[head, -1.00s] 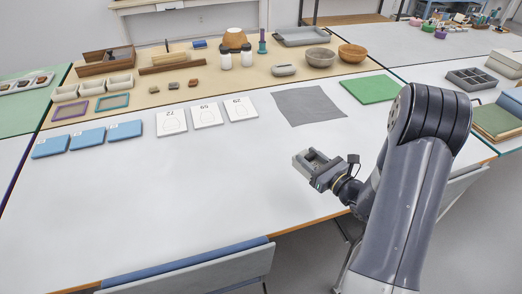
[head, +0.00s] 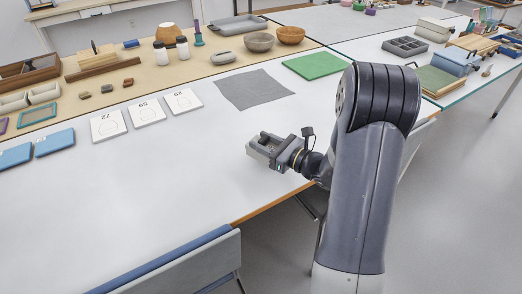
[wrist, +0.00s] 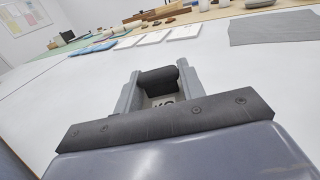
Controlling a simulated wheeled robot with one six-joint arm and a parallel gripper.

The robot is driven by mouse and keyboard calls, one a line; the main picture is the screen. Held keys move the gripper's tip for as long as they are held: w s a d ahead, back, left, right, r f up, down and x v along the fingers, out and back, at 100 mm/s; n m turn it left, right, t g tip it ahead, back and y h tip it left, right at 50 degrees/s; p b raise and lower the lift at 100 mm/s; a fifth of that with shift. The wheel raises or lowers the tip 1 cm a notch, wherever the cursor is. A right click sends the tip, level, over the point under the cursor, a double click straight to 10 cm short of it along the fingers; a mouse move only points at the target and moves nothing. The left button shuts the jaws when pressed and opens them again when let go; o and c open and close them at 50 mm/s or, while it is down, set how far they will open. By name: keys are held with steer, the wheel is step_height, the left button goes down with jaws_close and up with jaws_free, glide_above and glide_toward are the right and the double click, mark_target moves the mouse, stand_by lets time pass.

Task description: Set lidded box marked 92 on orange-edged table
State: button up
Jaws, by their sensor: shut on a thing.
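My gripper (head: 262,148) is over the near right part of the white, orange-edged table (head: 150,205). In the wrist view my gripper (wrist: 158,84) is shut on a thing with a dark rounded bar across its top. A pale face with dark marks shows under the bar. It looks like the lidded box (wrist: 163,103), held by its handle. The marks are partly hidden, so I cannot read the number. Most of the box is hidden by the gripper, and I cannot tell whether it touches the table.
White cards (head: 145,112) with numbers and flat blue cases (head: 54,143) lie on the left. A grey cloth (head: 254,89) and a green mat (head: 314,65) lie behind my gripper. A chair (head: 180,265) stands at the front edge. The table's middle is clear.

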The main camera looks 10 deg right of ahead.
steer(key=shift+f, duration=1.6)
steer(key=shift+b, duration=0.3)
steer(key=shift+f, duration=0.2)
steer(key=o, duration=1.1)
steer(key=shift+r, duration=0.1)
steer(key=shift+d+r, duration=0.1)
steer(key=shift+r, duration=0.05)
steer(key=v, duration=1.2)
